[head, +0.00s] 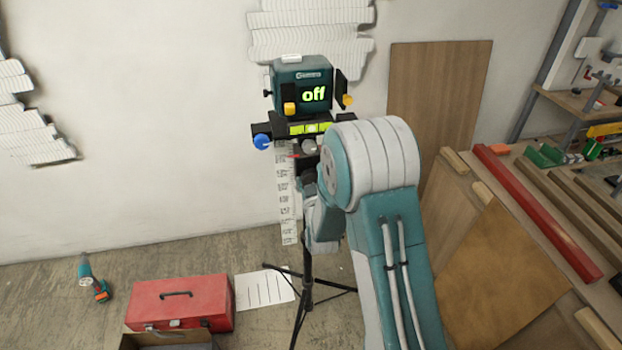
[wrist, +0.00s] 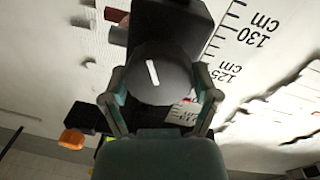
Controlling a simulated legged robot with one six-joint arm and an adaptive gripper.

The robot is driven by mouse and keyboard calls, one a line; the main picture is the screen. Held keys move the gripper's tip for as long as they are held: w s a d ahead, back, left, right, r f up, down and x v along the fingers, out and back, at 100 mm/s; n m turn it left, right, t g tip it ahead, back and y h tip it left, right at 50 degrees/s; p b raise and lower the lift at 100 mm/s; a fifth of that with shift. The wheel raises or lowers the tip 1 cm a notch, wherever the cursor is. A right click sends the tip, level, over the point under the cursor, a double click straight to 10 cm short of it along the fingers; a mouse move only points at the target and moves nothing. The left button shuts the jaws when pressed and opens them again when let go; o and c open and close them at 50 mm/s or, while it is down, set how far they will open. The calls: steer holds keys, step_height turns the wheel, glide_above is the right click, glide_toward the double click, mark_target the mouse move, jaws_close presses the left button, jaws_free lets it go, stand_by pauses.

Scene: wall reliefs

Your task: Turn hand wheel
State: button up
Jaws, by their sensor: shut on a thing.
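A dark round knob (wrist: 172,82) with a white line on its face, which looks like the hand wheel, shows in the wrist view. My gripper (wrist: 160,78) has one finger on each side of it and is shut on it. The white line is tilted slightly from vertical. A grey round part (head: 308,146) shows just below the device, left of my arm. My gripper is mostly hidden behind my arm in the head view.
The tripod legs (head: 306,285) spread on the floor near a red toolbox (head: 180,299). A workbench (head: 500,265) stands at the right.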

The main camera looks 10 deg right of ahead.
steer(key=shift+a+n, duration=0.1)
steer(key=shift+n, duration=0.3)
steer(key=o, duration=1)
steer(key=shift+w, duration=0.1)
steer(key=shift+c, duration=0.2)
steer(key=s+a, duration=0.1)
steer(key=s, duration=1.1)
steer(key=shift+f, duration=0.25)
steer(key=shift+w+r, duration=0.1)
